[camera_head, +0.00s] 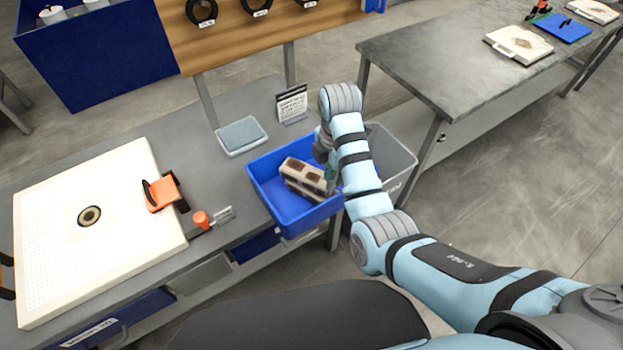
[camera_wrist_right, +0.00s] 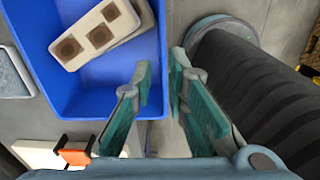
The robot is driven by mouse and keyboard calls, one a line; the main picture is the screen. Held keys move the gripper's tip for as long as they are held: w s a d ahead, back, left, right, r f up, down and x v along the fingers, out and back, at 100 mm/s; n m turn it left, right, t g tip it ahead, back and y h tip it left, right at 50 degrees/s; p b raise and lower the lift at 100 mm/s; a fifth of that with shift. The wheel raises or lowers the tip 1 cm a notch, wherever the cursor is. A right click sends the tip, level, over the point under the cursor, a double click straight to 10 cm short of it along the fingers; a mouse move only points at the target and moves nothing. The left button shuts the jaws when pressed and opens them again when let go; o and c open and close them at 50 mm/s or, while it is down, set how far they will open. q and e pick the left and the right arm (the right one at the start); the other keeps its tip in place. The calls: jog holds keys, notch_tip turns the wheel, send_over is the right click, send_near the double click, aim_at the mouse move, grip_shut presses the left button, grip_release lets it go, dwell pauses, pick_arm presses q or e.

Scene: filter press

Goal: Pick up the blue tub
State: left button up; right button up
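The blue tub (camera_head: 291,212) sits on the grey bench near its right end, upright. Pale blocks (camera_head: 306,177) with brown square patches lie inside it. My right gripper (camera_head: 329,170) is at the tub's right wall, partly hidden by my own arm. In the right wrist view the gripper (camera_wrist_right: 161,68) is open, with green pads apart. The blue tub (camera_wrist_right: 92,100) lies mostly left of the fingers, and its right wall runs between the fingertips. Whether a pad touches the wall cannot be told. My left gripper is not in view.
A grey bin (camera_head: 392,160) stands right of the tub, close to my arm. A grey-blue tray (camera_head: 241,136) and a small sign (camera_head: 292,104) are behind the tub. A white filter plate (camera_head: 95,225) with orange handles lies to the left.

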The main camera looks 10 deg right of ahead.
aim_at(332, 211)
jog(key=shift+n, duration=0.3)
jog(key=f+b, duration=0.1)
jog(key=f, duration=0.8)
jog(key=d+f+b, duration=0.1)
jog(key=f, duration=0.4)
jog(key=shift+w+d+f+b, duration=0.1)
jog(key=shift+w+f+b, duration=0.1)
jog(key=shift+b, duration=0.15)
jog(key=shift+r, duration=0.1)
grip_shut()
